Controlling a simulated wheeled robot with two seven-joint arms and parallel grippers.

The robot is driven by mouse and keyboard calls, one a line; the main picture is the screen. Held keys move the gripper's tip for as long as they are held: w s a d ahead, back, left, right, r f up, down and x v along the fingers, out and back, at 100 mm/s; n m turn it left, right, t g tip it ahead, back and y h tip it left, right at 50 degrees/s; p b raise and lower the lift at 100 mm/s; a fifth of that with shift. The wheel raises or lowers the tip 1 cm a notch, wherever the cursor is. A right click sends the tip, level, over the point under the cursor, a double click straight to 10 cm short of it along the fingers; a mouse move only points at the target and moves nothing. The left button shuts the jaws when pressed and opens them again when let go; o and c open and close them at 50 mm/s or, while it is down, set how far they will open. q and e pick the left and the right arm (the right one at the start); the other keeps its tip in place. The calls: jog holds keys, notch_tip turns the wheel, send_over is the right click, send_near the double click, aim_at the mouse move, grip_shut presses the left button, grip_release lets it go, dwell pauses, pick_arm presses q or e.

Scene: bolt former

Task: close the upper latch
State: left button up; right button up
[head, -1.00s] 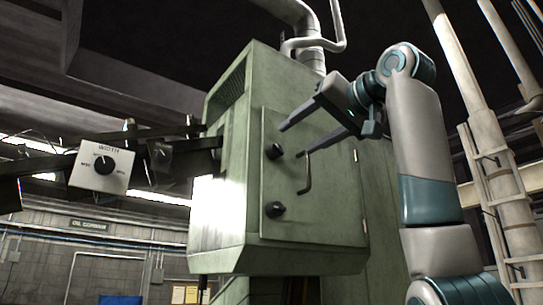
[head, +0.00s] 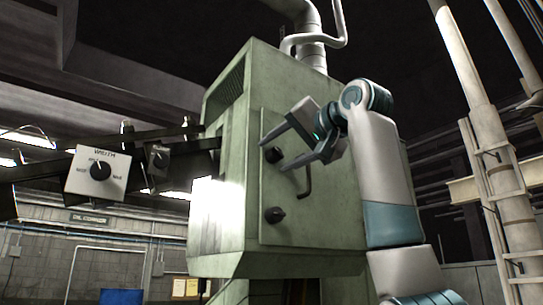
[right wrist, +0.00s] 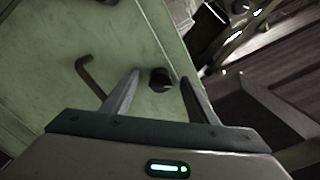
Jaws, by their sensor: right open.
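The upper latch (head: 273,155) is a dark knob near the left edge of the green cabinet door (head: 330,215). My right gripper (head: 275,156) is open, with one finger above the latch and one below it. In the right wrist view the latch (right wrist: 160,80) shows between the two open fingertips (right wrist: 160,77). I cannot tell whether either finger touches it. The lower latch (head: 274,215) is a similar dark knob further down the door edge. My left gripper is not in view.
A bent door handle (head: 306,183) stands out just right of the latches, close to the lower finger; it also shows in the right wrist view (right wrist: 88,75). A WIDTH dial box (head: 98,172) hangs at the left on a dark beam.

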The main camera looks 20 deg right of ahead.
jog(key=m+b, duration=0.1)
jog(key=m, duration=0.2)
jog(key=shift+w+a+f, duration=0.1)
jog(key=shift+m, duration=0.7)
grip_shut()
jog(key=shift+n, duration=1.9)
